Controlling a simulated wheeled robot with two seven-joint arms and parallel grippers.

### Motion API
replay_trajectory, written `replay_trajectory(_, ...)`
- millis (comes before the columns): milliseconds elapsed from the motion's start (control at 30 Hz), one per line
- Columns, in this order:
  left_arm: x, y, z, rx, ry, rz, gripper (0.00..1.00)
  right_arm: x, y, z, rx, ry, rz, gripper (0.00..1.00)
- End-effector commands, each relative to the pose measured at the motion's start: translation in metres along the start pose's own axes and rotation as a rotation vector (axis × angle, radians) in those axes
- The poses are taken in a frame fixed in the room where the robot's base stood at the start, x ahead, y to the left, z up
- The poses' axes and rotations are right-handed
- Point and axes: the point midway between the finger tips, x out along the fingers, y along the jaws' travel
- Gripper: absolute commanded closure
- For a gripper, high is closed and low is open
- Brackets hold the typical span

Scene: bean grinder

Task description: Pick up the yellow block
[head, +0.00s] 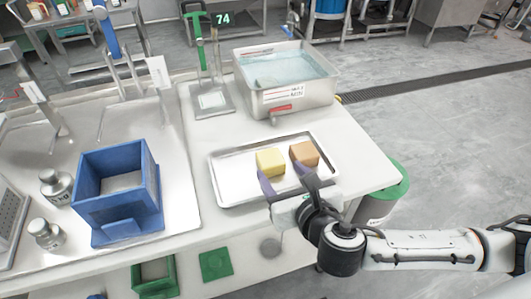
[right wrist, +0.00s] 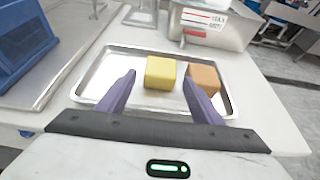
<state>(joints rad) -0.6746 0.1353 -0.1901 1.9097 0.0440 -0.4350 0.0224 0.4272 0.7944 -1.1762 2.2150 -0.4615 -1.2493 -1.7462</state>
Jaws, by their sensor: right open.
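The yellow block (head: 270,162) sits on a silver metal tray (head: 229,188) on the white table. A brown block (head: 304,153) stands just to its right on the same tray. My right gripper (head: 286,180) is open and empty at the tray's near side, with its purple fingers pointing toward the blocks. In the right wrist view the yellow block (right wrist: 160,73) shows between and beyond the two fingertips (right wrist: 159,78), and the brown block (right wrist: 203,84) lies beyond the right finger, partly hidden by it. My left gripper is not in view.
A metal basin of water (head: 284,98) stands behind the tray. A blue open box (head: 118,219) and metal weights (head: 55,186) are at the left. A green-handled stand (head: 200,48) is at the back. A green-rimmed bin (head: 386,192) is beside the table's right edge.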

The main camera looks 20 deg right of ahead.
Motion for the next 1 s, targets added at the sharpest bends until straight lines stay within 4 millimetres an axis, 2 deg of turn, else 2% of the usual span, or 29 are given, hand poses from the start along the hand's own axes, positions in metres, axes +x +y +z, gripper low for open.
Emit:
replay_trajectory(67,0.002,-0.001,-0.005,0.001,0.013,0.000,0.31,0.013,-0.001,0.000,-0.005,-0.001,-0.003,0.40)
replay_trajectory(200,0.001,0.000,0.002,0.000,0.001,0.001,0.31,0.034,0.000,-0.001,-0.003,0.000,-0.001,0.40)
replay_trajectory(433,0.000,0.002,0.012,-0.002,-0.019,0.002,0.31,0.052,-0.001,-0.001,0.000,0.000,-0.001,0.40)
replay_trajectory(700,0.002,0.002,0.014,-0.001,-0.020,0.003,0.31,0.090,-0.002,-0.003,0.001,0.001,0.001,0.40)
replay_trajectory(1000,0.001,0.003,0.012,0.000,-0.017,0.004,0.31,0.095,-0.002,-0.003,0.001,0.002,0.001,0.40)
